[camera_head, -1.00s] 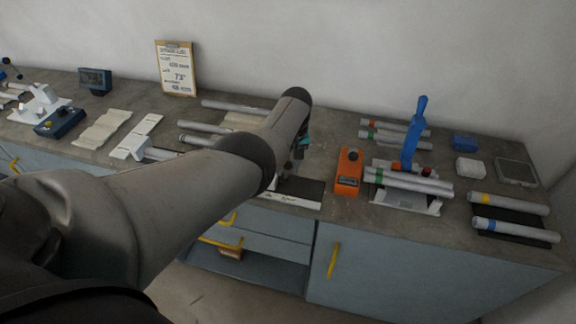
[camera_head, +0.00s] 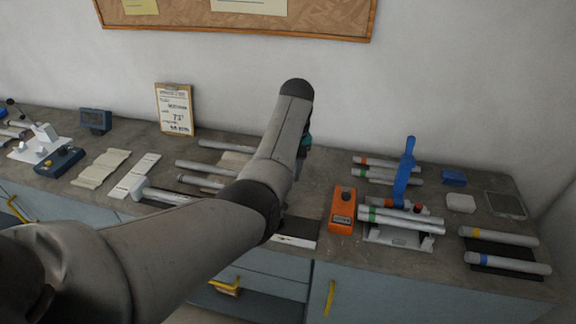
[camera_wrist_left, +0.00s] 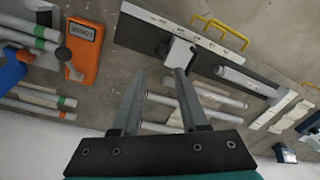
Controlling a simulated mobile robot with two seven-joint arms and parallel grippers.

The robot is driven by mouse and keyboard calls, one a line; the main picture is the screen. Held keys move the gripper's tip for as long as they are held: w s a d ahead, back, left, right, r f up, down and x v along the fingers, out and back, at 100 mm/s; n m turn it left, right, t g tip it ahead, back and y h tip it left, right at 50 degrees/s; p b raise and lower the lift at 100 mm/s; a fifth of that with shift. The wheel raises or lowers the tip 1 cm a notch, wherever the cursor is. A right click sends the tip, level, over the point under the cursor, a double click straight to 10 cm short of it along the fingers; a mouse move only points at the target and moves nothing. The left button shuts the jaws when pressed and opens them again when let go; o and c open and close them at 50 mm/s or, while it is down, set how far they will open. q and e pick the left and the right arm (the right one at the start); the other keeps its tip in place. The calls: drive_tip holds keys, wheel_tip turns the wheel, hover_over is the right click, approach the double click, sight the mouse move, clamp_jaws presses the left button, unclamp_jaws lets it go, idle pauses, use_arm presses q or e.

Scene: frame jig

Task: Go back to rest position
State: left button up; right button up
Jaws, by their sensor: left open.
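My left arm comes in from the left in the head view and hides its own fingers. In the left wrist view my left gripper (camera_wrist_left: 158,98) is open, its two fingers apart with nothing between them. It is above the workbench (camera_head: 330,178), over several grey tubes (camera_wrist_left: 210,92) and a white block (camera_wrist_left: 182,52). My right gripper is in neither view.
An orange meter (camera_head: 342,210) stands right of my arm, beside a jig with a blue lever (camera_head: 404,172) and tubes. More tubes lie on a dark mat (camera_head: 505,249) at the right. A clipboard (camera_head: 174,108) leans on the wall. Yellow drawer handles (camera_head: 330,297) stick out in front.

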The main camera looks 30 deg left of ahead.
use_arm(q)
drive_tip(key=shift+d+r, duration=0.1)
drive_tip(key=shift+r, duration=0.75)
